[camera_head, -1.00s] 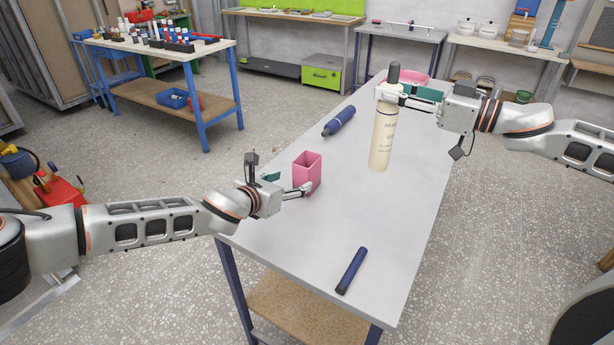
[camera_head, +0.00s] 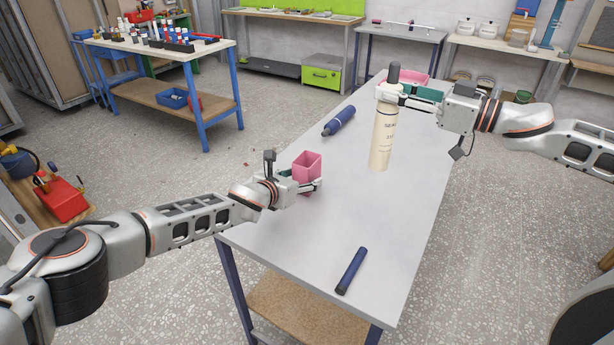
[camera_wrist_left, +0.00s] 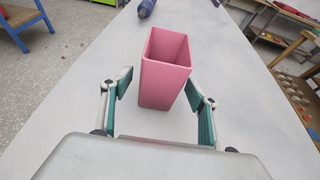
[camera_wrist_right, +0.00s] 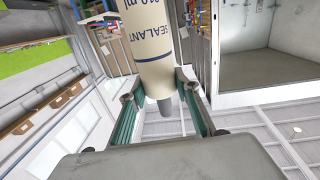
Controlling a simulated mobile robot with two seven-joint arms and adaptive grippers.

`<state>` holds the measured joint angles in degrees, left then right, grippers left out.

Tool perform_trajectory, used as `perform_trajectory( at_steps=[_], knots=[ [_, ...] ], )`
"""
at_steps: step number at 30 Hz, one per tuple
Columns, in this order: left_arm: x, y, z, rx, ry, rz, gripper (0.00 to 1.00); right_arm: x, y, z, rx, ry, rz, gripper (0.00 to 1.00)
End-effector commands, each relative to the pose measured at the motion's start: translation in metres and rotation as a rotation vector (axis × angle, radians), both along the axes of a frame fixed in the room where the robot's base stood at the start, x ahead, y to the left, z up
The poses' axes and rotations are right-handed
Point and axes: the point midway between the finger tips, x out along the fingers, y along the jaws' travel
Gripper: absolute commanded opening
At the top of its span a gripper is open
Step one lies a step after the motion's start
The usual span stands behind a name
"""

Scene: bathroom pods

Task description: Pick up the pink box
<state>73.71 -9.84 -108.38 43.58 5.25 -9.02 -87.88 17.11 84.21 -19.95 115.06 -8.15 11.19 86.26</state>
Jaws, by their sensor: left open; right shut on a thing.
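The pink box (camera_head: 307,166) is a tall, open-topped, empty-looking container standing upright on the grey table (camera_head: 300,240). It also shows in the left wrist view (camera_wrist_left: 165,65). My left gripper (camera_head: 304,183) is open, with its green-padded fingers on either side of the box's lower part; in the left wrist view I see gaps between the fingers and the box. My right gripper (camera_head: 404,97) is shut on a cream sealant tube (camera_head: 383,140) with a dark nozzle, held upright. I cannot tell if its base touches the table.
A dark blue bottle (camera_head: 339,120) lies beyond the box. A dark blue cylinder (camera_head: 351,270) lies near the table's front edge. A pink tray (camera_head: 414,77) is at the far end.

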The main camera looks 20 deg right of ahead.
Motion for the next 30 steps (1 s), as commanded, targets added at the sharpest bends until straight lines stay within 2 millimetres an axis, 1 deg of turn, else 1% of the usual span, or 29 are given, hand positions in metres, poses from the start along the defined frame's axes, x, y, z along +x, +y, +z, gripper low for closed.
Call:
perform_trajectory(
  at_steps=[3, 9, 21, 23, 24, 26, 29, 30],
  knots=[
    [0.004, -0.006, -0.004, 0.002, 0.001, 0.000, 0.60, 0.000, 0.000, 0.002, 0.000, -0.002, 0.000, 0.00],
    [0.010, -0.012, -0.007, 0.001, 0.000, 0.000, 0.60, 0.000, 0.000, 0.001, 0.000, -0.002, 0.000, 0.00],
    [0.012, -0.013, -0.007, 0.000, 0.000, -0.001, 0.60, 0.000, 0.000, 0.001, 0.000, -0.002, 0.000, 0.00],
    [0.012, -0.013, -0.007, 0.000, 0.000, -0.001, 0.44, 0.000, 0.000, 0.001, 0.000, -0.002, 0.000, 0.00],
    [0.012, -0.013, -0.007, 0.001, -0.001, 0.000, 0.34, 0.000, 0.000, 0.001, 0.000, -0.002, 0.000, 0.00],
    [0.012, -0.013, -0.007, 0.001, -0.001, 0.000, 0.18, 0.000, 0.000, 0.001, 0.000, -0.002, 0.000, 0.00],
    [0.012, -0.013, -0.007, 0.001, -0.001, 0.000, 0.18, 0.000, 0.000, 0.001, 0.000, -0.002, 0.000, 0.00],
    [0.012, -0.013, -0.007, 0.001, -0.001, 0.000, 0.14, 0.000, 0.000, 0.001, 0.000, -0.002, 0.000, 0.00]
  ],
)
